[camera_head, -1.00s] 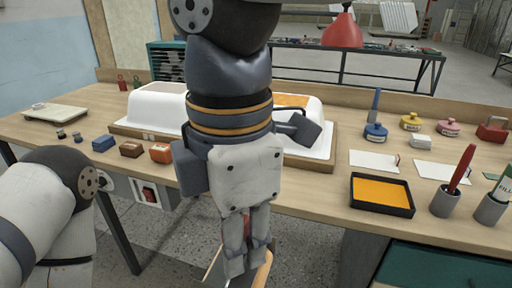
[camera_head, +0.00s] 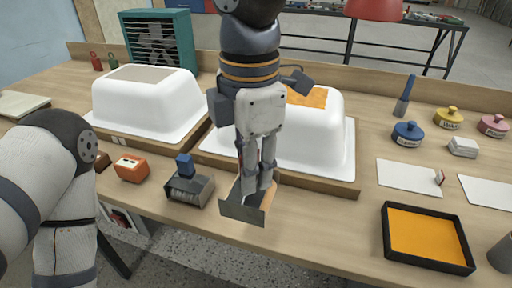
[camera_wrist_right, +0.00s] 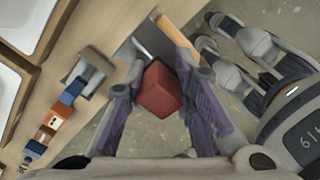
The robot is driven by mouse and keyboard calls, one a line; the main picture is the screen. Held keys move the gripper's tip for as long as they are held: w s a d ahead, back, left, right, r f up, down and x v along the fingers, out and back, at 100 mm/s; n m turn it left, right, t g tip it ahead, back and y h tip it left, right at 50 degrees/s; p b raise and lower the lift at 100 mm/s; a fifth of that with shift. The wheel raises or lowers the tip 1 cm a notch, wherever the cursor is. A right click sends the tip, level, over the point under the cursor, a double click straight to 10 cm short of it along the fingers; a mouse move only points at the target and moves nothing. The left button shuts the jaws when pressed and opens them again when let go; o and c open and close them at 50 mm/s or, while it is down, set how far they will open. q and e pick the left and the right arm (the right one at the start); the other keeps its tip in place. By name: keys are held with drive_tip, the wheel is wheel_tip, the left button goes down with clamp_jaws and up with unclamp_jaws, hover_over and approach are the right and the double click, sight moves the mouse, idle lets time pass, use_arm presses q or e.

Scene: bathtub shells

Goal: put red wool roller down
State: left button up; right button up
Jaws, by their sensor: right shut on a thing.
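My right gripper (camera_head: 258,186) is shut on a tool with a red block-shaped handle, which shows between the fingers in the right wrist view (camera_wrist_right: 158,90). The tool has a grey metal plate (camera_head: 240,208) and a tan strip (camera_wrist_right: 178,40). Most of it is hidden by the fingers, so I cannot tell for sure that it is the red wool roller. It hangs near the front edge of the workbench (camera_head: 335,240), in front of the right white tub shell (camera_head: 320,150). I cannot tell whether it touches the bench. My left gripper is out of view.
A grey tool with a blue block (camera_head: 188,187) stands just left of the right gripper, with an orange box (camera_head: 131,168) beyond it. A black tray of orange material (camera_head: 427,238) lies to the right. Bench surface between gripper and tray is clear.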

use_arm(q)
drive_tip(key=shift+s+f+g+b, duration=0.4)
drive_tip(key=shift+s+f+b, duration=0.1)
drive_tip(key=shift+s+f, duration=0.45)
use_arm(e)
drive_tip(key=shift+w+d+f, duration=0.15)
drive_tip(key=shift+w+f, duration=0.8)
drive_tip(key=shift+f, duration=0.65)
drive_tip(key=shift+w+d+f, duration=0.1)
drive_tip(key=shift+w+f, duration=0.9)
drive_tip(key=shift+f, duration=0.6)
drive_tip(key=shift+w+d+f, duration=0.15)
drive_tip(key=shift+w+f, duration=0.8)
drive_tip(key=shift+f, duration=0.65)
drive_tip(key=shift+f, duration=0.2)
drive_tip(key=o, duration=1)
drive_tip(key=shift+o, duration=0.2)
drive_tip(key=shift+r, duration=0.15)
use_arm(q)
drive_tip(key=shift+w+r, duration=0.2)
use_arm(e)
wheel_tip(320, 180, up, 12)
drive_tip(key=shift+s, duration=0.15)
